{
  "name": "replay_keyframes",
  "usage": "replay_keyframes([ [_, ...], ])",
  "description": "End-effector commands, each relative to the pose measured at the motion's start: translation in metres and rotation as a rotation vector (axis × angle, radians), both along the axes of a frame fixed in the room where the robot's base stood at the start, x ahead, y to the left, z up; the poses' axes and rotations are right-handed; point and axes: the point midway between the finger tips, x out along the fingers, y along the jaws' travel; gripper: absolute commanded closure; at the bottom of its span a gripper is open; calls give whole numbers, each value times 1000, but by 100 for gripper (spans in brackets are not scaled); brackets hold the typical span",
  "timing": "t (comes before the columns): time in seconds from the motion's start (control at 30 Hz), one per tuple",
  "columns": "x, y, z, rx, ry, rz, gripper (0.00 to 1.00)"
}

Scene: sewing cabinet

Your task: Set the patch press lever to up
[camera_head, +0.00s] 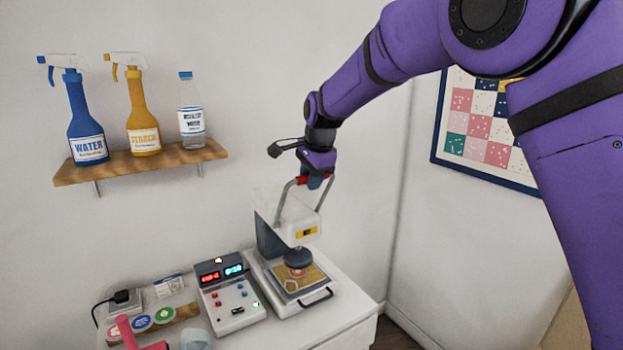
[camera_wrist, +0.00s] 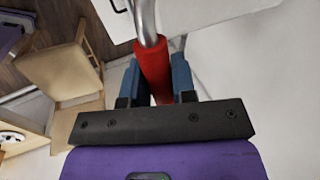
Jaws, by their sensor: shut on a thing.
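The patch press (camera_head: 300,229) stands on the white cabinet top, with a white upper body and a grey back. Its lever (camera_head: 281,207) is a metal U-shaped bar that rises above the press body, with a red grip at its top. My gripper (camera_head: 316,182) is at the top of the lever. In the wrist view, my gripper's blue fingers (camera_wrist: 157,80) are shut on the red grip (camera_wrist: 154,62), one on each side. Below the press head, a dark round pad (camera_head: 298,258) is over a yellow patch (camera_head: 308,274) on the press base.
A control box (camera_head: 232,303) with red and blue displays stands left of the press. Several colored round tins (camera_head: 141,322) and a pink item (camera_head: 128,332) lie further left. A wall shelf (camera_head: 140,166) holds spray bottles. In the wrist view, a wooden chair (camera_wrist: 62,70) stands on the floor.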

Motion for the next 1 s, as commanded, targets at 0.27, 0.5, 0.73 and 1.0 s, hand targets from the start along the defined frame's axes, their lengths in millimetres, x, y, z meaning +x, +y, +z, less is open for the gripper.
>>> replay_keyframes([
  [0.27, 2, 1, 3, 5, -10, -1, 49],
  [0.5, 1, 0, 6, 5, -9, 0, 49],
  [0.73, -7, -5, 38, 6, -11, 1, 49],
  [1.0, -20, -14, 84, 6, -10, 0, 49],
])
